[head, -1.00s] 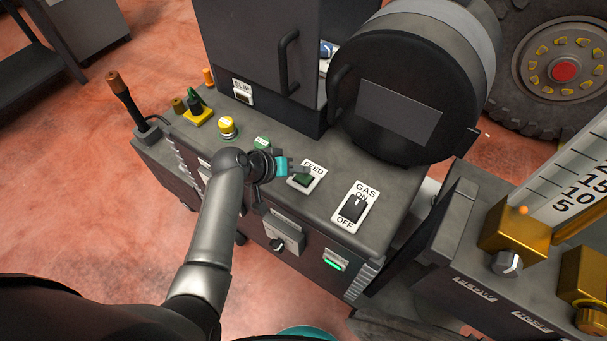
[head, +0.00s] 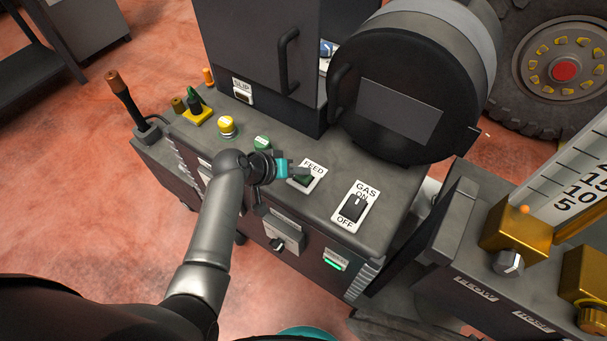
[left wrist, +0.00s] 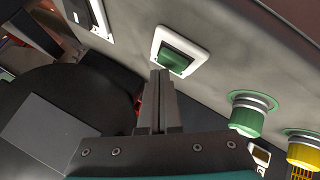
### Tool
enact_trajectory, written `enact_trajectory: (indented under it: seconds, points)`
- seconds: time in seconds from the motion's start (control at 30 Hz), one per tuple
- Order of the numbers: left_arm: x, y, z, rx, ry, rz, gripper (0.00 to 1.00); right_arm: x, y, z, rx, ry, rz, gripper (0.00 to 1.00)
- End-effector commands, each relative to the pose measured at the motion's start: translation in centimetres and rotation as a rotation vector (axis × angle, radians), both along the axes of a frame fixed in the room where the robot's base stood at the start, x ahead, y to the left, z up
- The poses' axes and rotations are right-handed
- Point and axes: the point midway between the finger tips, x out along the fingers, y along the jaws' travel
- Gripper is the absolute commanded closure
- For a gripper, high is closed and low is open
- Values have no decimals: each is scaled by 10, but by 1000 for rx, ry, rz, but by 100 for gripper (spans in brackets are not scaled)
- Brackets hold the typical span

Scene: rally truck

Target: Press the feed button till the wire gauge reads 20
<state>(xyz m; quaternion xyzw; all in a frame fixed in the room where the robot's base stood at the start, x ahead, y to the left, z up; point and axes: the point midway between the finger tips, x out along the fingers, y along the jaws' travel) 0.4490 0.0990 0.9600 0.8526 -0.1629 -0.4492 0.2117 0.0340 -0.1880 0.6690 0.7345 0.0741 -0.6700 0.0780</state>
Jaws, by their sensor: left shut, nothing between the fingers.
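The feed button (head: 303,181) is a dark green rocker in a white frame labelled FEED, on the grey machine top. It also shows in the left wrist view (left wrist: 178,57). My left gripper (head: 302,172) is shut and empty, with its fingertips over the button and hiding part of it. In the left wrist view the fingertips (left wrist: 160,75) are at the edge of the white frame; I cannot tell whether they touch the button. A white scale (head: 568,190) marked 5, 10, 15 stands at the right, its upper part cut off. I cannot tell whether it is the wire gauge. My right gripper is not in view.
A gas switch (head: 353,206) is right of the feed button. A green button (head: 263,143) and a yellow button (head: 227,126) are to its left. A large black drum (head: 395,95) and a cabinet with a handle (head: 288,62) rise behind. Brass fittings (head: 515,235) stand at right.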

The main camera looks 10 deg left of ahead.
Motion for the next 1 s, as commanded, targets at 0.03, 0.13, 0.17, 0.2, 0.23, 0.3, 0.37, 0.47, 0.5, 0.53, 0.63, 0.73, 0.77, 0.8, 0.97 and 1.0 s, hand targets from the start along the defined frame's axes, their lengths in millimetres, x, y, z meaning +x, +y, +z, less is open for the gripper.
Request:
enact_trajectory:
  seconds: [0.03,0.13,0.17,0.2,0.23,0.3,0.37,0.47,0.5,0.53,0.63,0.73,0.77,0.8,0.97,1.0]
  points:
    - [0,0,-1,0,0,0,100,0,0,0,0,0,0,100]
    - [0,0,0,0,0,0,100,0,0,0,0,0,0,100]
    - [0,0,0,0,0,0,100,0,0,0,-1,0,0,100]
    - [0,0,0,0,0,0,100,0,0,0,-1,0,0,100]
    - [0,0,0,0,0,0,100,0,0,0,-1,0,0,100]
    - [0,0,0,0,0,0,100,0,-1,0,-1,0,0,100]
    - [0,0,-1,0,0,0,100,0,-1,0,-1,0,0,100]
    - [0,0,-2,0,0,0,100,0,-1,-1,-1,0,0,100]
    - [0,0,-2,0,0,0,100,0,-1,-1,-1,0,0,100]
    - [0,0,-2,0,0,0,100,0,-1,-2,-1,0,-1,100]
    - [0,0,-4,0,0,0,100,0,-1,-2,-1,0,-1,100]
    - [0,0,-5,0,0,0,100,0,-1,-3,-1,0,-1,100]
    - [0,0,-5,0,0,0,100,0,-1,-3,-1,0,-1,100]
    - [0,0,-6,0,0,0,100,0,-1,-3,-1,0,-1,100]
    - [0,0,-8,0,0,0,100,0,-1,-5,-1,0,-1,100]
    - [0,0,-8,0,0,0,100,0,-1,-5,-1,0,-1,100]
